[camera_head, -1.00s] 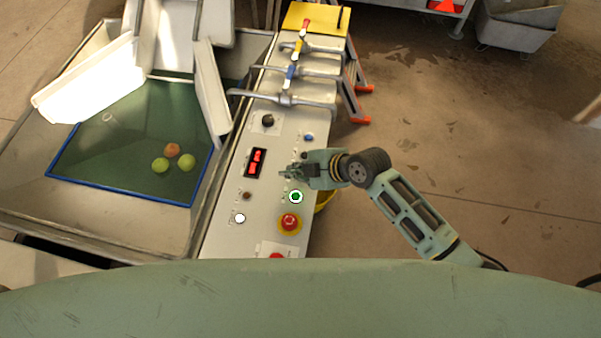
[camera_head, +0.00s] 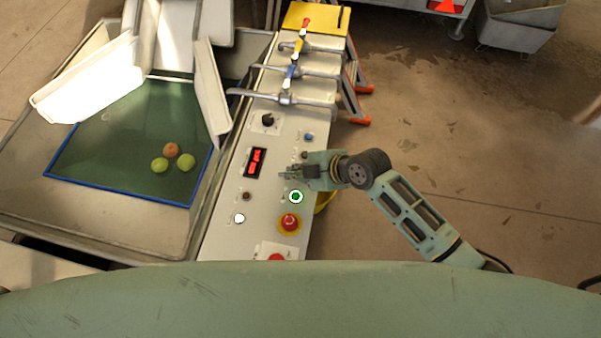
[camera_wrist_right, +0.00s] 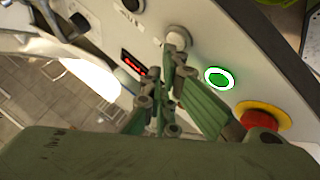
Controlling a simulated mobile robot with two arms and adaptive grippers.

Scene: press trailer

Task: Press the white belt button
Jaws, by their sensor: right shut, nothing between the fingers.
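The white belt button (camera_head: 239,218) is a round white disc low on the left of the grey control panel (camera_head: 222,240). My right gripper (camera_head: 284,174) is shut and empty over the panel, up and to the right of the white button and apart from it. It is between the red display (camera_head: 256,162) and the green button (camera_head: 296,196). In the right wrist view the shut fingers (camera_wrist_right: 172,50) are in front of the panel, with the green button (camera_wrist_right: 219,78) to their right. A pale round part (camera_wrist_right: 179,36) shows behind the fingertips; I cannot tell which it is. My left gripper is not in view.
A red emergency stop (camera_head: 289,222) on a yellow ring is near the green button. A brown button (camera_head: 247,196) is just above the white one. Lever handles (camera_head: 290,99) cross the panel's far end. A green-floored tray (camera_head: 110,184) with fruit (camera_head: 172,150) lies to the left.

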